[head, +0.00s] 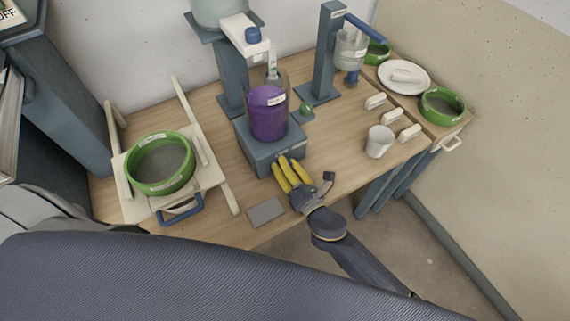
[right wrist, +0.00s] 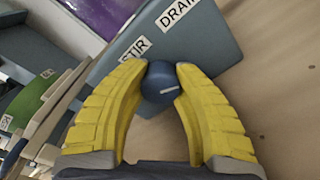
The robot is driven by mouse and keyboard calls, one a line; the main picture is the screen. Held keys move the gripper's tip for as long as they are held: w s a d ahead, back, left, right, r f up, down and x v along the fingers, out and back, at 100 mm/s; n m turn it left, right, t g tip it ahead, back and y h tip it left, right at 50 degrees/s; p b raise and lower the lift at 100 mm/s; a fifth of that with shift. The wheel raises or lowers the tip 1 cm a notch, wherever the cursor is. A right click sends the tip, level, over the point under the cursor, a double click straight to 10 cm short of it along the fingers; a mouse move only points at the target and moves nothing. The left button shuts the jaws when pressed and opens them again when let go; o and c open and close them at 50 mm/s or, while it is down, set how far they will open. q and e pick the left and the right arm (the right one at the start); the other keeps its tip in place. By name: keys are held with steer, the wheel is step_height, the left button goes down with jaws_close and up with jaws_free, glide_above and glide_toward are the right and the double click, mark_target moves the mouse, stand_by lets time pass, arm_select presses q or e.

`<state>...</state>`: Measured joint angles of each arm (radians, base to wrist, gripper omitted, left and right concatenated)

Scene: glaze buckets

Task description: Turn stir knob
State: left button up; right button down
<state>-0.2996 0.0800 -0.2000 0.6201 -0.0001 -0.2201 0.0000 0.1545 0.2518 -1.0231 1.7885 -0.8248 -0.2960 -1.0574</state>
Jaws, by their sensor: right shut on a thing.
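The stir knob (right wrist: 160,82) is a round dark blue knob with a pale line across its face, close to the "STIR" label (right wrist: 135,50) on a blue-grey box. My right gripper (right wrist: 162,75) has its yellow fingers shut on the knob, one fingertip on each side. In the head view the right gripper (head: 279,160) reaches the front face of the blue-grey box (head: 262,155), and its fingers hide the knob there. A purple container (head: 268,115) stands on top of the box. My left gripper is not in view.
A "DRAIN" label (right wrist: 180,10) is beside the STIR label. A green-rimmed sieve (head: 160,163) sits on a frame at the left. A white cup (head: 379,141) and white blocks (head: 409,132) stand at the right. A grey pad (head: 266,212) lies near the front edge.

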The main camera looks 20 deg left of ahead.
steer(key=m, duration=0.3)
steer(key=shift+w+r+m, duration=0.2)
steer(key=shift+r+m, duration=0.1)
steer(key=m, duration=0.4)
steer(key=shift+w+d+m, duration=0.1)
steer(key=shift+m, duration=0.2)
steer(key=c, duration=1.4)
jaws_free()
steer(key=o, duration=0.5)
steer(key=shift+f, duration=0.25)
steer(key=shift+s, duration=0.25)
steer(key=shift+s+d+f, duration=0.1)
steer(key=shift+s+d, duration=0.15)
steer(key=v, duration=1.1)
steer(key=shift+w+d, duration=0.1)
steer(key=shift+d, duration=0.05)
